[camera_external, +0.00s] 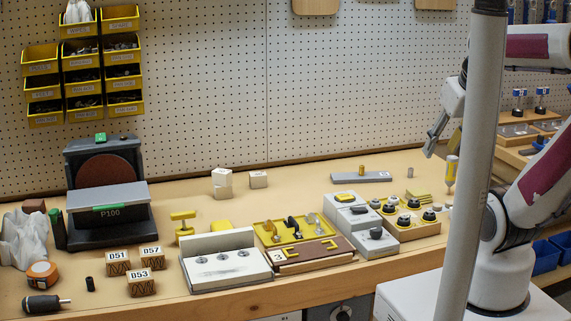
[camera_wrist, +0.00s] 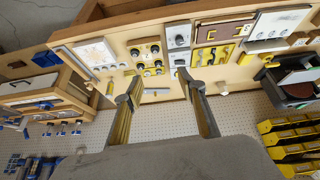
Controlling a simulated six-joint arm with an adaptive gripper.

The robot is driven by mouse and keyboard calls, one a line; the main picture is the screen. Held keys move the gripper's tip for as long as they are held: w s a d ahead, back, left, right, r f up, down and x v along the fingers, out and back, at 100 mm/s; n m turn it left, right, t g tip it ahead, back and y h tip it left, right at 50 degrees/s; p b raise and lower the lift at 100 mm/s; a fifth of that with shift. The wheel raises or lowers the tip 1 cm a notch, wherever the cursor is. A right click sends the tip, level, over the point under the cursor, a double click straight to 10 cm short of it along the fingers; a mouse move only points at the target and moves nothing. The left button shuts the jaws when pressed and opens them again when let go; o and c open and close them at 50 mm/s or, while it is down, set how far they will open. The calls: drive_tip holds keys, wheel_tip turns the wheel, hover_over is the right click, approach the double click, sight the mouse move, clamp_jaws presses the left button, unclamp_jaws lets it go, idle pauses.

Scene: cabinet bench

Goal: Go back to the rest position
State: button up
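My gripper (camera_external: 438,138) is in the air at the right of the outside view, above the back right of the bench and in front of the pegboard. A pale post in the foreground hides part of my arm. In the wrist view, the two fingers of my gripper (camera_wrist: 158,88) are spread apart with nothing between them. The bench (camera_external: 290,180) and its objects lie beyond the fingertips, apart from them.
A wooden block with black knobs (camera_external: 418,228), a yellow tray (camera_external: 262,237), a white box with round sockets (camera_external: 225,265) and a dark sander (camera_external: 75,195) stand on the bench. Yellow bins (camera_external: 40,88) hang at the left.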

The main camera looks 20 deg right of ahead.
drive_tip(key=shift+s+a+f+m, duration=0.1)
drive_tip(key=shift+s+f+m, duration=0.15)
drive_tip(key=shift+s, duration=0.25)
